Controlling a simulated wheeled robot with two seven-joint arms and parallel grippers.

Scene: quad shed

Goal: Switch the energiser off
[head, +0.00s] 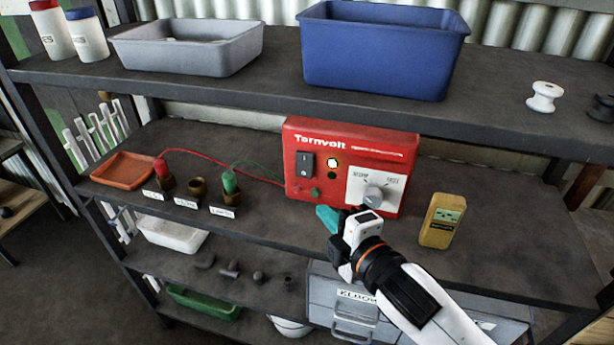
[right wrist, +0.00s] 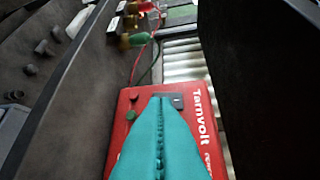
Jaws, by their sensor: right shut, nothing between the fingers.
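The energiser (head: 340,150) is a red box marked Tarnvolt on the middle shelf. Its black rocker switch (head: 305,164) is on the left of the front face, beside a glowing pale lamp (head: 332,162). A grey knob (head: 373,194) on a white panel is at the right. My right gripper (head: 325,214) has teal fingers, shut and empty, in front of the lower part of the box. In the right wrist view the closed fingers (right wrist: 160,130) lie across the red face (right wrist: 125,120) and partly hide the switch (right wrist: 172,101). I cannot tell whether they touch it. My left gripper is not in view.
Red and green leads run left to plugs (head: 229,182) in brass sockets. An orange tray (head: 123,169) is at the left, and a yellow tester (head: 442,220) stands right of the energiser. The upper shelf (head: 270,82) overhangs, with a blue bin (head: 380,55) on it.

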